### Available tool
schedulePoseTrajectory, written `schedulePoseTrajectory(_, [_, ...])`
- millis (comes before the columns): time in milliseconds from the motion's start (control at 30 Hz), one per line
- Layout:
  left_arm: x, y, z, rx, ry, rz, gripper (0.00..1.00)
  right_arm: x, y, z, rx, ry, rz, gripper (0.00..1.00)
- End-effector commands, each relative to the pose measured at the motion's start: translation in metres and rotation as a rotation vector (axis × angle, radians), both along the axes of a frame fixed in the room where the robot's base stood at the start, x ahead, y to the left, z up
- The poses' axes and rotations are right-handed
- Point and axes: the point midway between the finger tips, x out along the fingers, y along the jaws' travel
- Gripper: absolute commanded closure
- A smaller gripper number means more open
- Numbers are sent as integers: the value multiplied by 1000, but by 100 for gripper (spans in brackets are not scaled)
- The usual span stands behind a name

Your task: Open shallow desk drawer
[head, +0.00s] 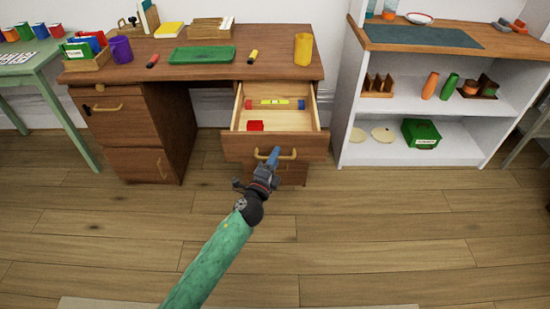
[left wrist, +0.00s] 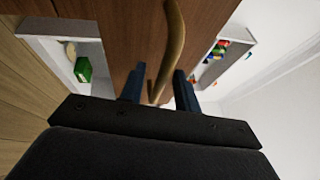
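The shallow drawer (head: 231,143) of the brown wooden desk (head: 215,66) is pulled out, at the right of the kneehole. Its curved brass handle (head: 275,154) is on the front; the handle also shows in the left wrist view (left wrist: 174,45). My left gripper (head: 272,160) is at this handle. In the left wrist view, its two dark blue fingers (left wrist: 160,88) stand apart with the handle between them and small gaps beside it. My right gripper is out of view.
A white shelf unit (head: 345,110) with several objects stands to the right of the desk. A pale green table (head: 22,72) is at the left. The desk top holds a green tray (head: 203,55) and cups. The wooden floor in front is clear.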

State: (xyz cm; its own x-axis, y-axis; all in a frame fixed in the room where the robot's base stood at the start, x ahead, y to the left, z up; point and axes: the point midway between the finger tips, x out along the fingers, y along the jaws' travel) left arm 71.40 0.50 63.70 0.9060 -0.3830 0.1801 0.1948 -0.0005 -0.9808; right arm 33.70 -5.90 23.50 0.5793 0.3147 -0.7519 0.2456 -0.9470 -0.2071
Motion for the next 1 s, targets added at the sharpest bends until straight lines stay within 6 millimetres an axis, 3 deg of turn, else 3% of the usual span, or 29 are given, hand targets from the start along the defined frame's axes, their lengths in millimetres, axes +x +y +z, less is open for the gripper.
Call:
schedulePoseTrajectory(300, [1, -1, 0, 0, 0, 0, 70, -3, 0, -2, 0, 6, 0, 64])
schedulePoseTrajectory(467, [1, -1, 0, 0, 0, 0, 100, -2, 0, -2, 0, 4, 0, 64])
schedulePoseTrajectory(733, [4, -1, 0, 1, 0, 1, 100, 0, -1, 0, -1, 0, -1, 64])
schedulePoseTrajectory(1000, [33, -1, 1, 0, 0, 1, 100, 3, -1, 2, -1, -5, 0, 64])
